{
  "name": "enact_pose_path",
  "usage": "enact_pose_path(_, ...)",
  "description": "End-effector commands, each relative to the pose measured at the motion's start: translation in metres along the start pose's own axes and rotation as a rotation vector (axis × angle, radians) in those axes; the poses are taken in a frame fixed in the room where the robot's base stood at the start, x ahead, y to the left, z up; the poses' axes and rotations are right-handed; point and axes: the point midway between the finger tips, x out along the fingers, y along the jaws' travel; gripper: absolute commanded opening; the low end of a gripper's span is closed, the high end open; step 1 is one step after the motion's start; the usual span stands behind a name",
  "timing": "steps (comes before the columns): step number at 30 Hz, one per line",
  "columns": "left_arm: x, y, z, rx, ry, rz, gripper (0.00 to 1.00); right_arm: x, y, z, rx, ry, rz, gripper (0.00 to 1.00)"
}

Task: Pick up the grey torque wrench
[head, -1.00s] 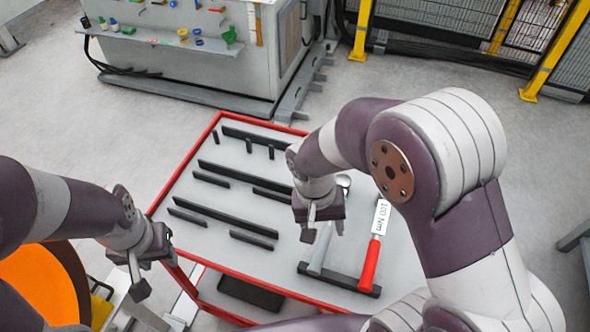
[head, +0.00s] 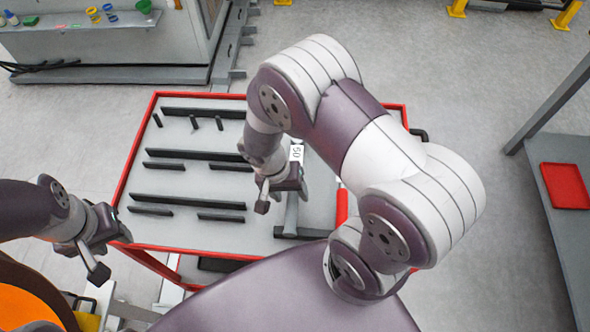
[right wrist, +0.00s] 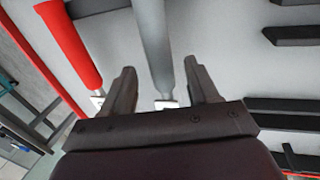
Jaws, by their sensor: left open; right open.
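The grey torque wrench lies on the trolley top, and its grey handle (head: 291,214) shows just past my right gripper in the head view. A white label reading 50 (head: 296,152) shows above the gripper; my arm hides part of the wrench. My right gripper (head: 283,198) is open above the wrench. In the right wrist view the grey handle (right wrist: 152,45) runs between the two spread fingers (right wrist: 158,78), with no visible grip on it. My left gripper (head: 112,256) is open and empty beside the trolley's front left corner.
A red-handled wrench (head: 342,206) lies just right of the grey one, partly behind my right arm. Black holder bars (head: 188,202) stand on the left of the red-rimmed trolley (head: 135,147). A grey table (head: 555,225) with a red tray (head: 565,186) stands at the right.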

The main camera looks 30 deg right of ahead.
Motion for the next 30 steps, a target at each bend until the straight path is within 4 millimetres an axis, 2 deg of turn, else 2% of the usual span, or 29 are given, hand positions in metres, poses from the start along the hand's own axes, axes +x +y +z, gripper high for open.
enact_pose_path(4,-0.002,0.000,0.000,0.000,0.000,0.000,0.43,0.018,-0.001,0.000,-0.001,0.000,-0.001,0.60)
enact_pose_path(10,-0.001,0.000,0.000,0.000,0.000,0.000,0.43,0.020,-0.001,-0.001,0.000,0.001,-0.002,0.60)
enact_pose_path(11,-0.001,0.000,0.000,0.000,0.000,0.000,0.43,0.020,-0.001,-0.001,0.000,0.001,-0.002,0.56)
enact_pose_path(16,-0.001,0.000,0.000,0.000,0.000,0.000,0.43,0.020,-0.001,-0.001,0.000,0.001,-0.002,0.01)
enact_pose_path(25,-0.003,0.000,0.000,0.000,0.000,0.000,0.43,0.018,-0.001,-0.001,0.000,0.002,-0.003,0.00)
enact_pose_path(30,-0.018,0.000,-0.002,0.000,0.000,0.000,0.43,0.000,0.004,-0.001,0.000,0.003,-0.003,0.00)
